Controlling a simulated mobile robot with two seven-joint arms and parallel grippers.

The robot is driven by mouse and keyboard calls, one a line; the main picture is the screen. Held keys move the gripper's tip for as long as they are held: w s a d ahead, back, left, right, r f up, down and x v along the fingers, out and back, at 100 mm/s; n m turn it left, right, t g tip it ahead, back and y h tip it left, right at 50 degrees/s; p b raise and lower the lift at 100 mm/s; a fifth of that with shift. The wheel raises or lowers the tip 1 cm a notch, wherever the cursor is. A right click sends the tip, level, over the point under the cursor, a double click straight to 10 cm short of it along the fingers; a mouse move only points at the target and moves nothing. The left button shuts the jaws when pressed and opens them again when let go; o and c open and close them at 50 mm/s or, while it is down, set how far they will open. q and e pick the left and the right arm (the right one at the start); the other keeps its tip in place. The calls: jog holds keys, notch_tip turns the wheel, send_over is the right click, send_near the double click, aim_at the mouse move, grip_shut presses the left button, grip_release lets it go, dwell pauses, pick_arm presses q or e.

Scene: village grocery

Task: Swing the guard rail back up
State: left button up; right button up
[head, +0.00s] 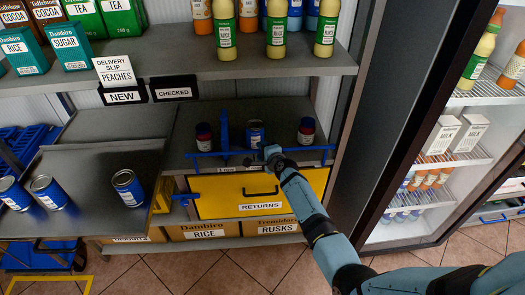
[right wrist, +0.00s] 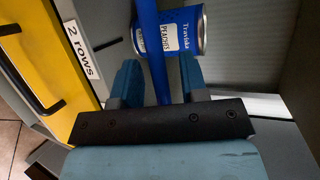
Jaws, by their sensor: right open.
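The blue guard rail (head: 222,153) runs across the front edge of the middle shelf, above the yellow returns drawer (head: 222,207). My right gripper (head: 268,153) is at the rail, right of its middle. In the right wrist view the open fingers (right wrist: 158,75) stand on either side of the blue bar (right wrist: 147,35), which passes between them. I cannot tell whether either finger touches it. A blue peaches can (head: 255,133) stands behind the rail; it also shows just beyond the fingers in the right wrist view (right wrist: 183,32). My left gripper is not in view.
Two dark jars with red (head: 204,136) (head: 306,131) and a blue upright divider (head: 224,128) stand on the shelf. A grey tray (head: 90,170) with several blue cans is at left. A fridge (head: 440,165) stands at right.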

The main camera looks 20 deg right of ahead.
jog(key=p+v, duration=0.7)
jog(key=v, duration=0.6)
jog(key=shift+s+p, duration=0.3)
jog(key=shift+p, duration=0.05)
jog(key=shift+d, duration=0.1)
jog(key=s+a+n+g, duration=0.1)
jog(key=s+a+n, duration=0.2)
jog(key=s+n, duration=0.4)
jog(key=s+a+n+g, duration=0.1)
jog(key=s+a+n, duration=0.1)
jog(key=s+n, duration=0.5)
jog(key=s+a+n+g+y, duration=0.1)
jog(key=s+a+n, duration=0.2)
jog(key=s, duration=1.4)
jog(key=n, duration=0.4)
jog(key=shift+a+f, duration=0.3)
jog(key=shift+a, duration=0.05)
